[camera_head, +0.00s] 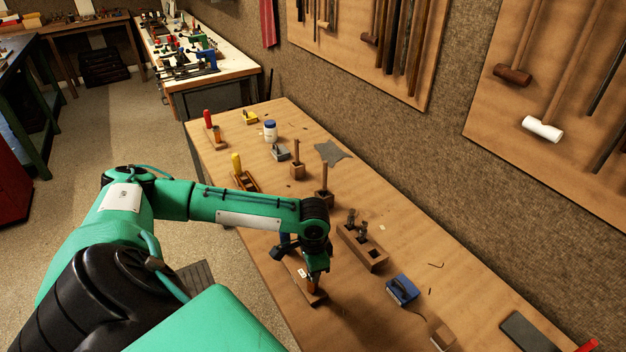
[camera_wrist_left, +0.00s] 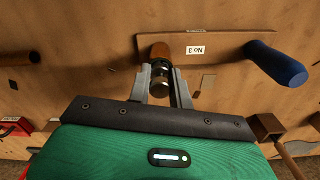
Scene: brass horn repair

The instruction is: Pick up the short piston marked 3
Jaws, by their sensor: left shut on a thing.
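My left gripper (camera_head: 316,266) reaches down over the near part of the workbench. In the left wrist view its two fingers (camera_wrist_left: 163,92) are shut on a short metal cylinder (camera_wrist_left: 160,76), apparently the piston, with a brown end (camera_wrist_left: 160,50) beyond the fingers. A wooden strip (camera_wrist_left: 218,40) with a white "No 3" label (camera_wrist_left: 195,49) lies right beside that brown end. The strip also shows in the head view (camera_head: 317,298), under the gripper. I cannot tell whether the cylinder is clear of the strip. No number shows on the cylinder itself. My right gripper is out of view.
A blue handle (camera_wrist_left: 278,64) sticks out at the strip's right end in the left wrist view. A wooden block (camera_head: 363,251) with dark upright parts stands to the right.

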